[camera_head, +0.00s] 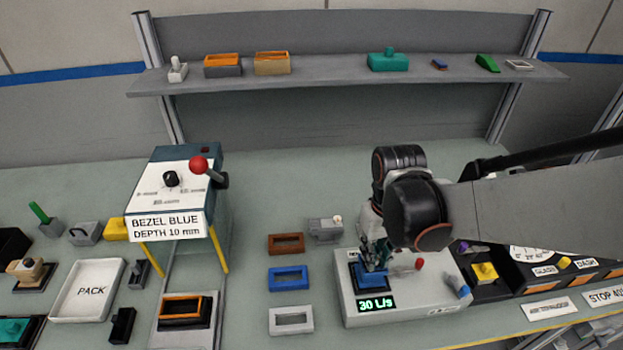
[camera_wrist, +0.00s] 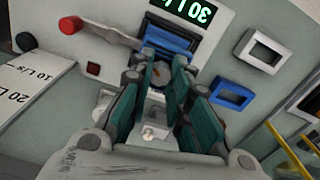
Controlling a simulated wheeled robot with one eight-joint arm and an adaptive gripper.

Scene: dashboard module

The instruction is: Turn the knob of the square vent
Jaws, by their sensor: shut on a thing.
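The blue square vent (camera_head: 374,283) sits on the white test box (camera_head: 400,308), just behind its green display (camera_head: 376,304) reading "30 L/s". In the wrist view the vent (camera_wrist: 170,40) lies just beyond the fingertips. My gripper (camera_head: 371,262) is lowered onto the vent from above. In the wrist view my gripper (camera_wrist: 163,75) has its fingers closed in around a small piece at the vent, seemingly its knob (camera_wrist: 160,72). The fingers hide most of the knob, so its angle is not clear.
A red-tipped lever (camera_wrist: 98,34) is beside the gripper on the box. Brown (camera_head: 286,243), blue (camera_head: 288,278) and white (camera_head: 291,320) bezels lie left of the box. A grey fixture (camera_head: 325,229) stands behind them. A bezel machine (camera_head: 175,178) stands further left.

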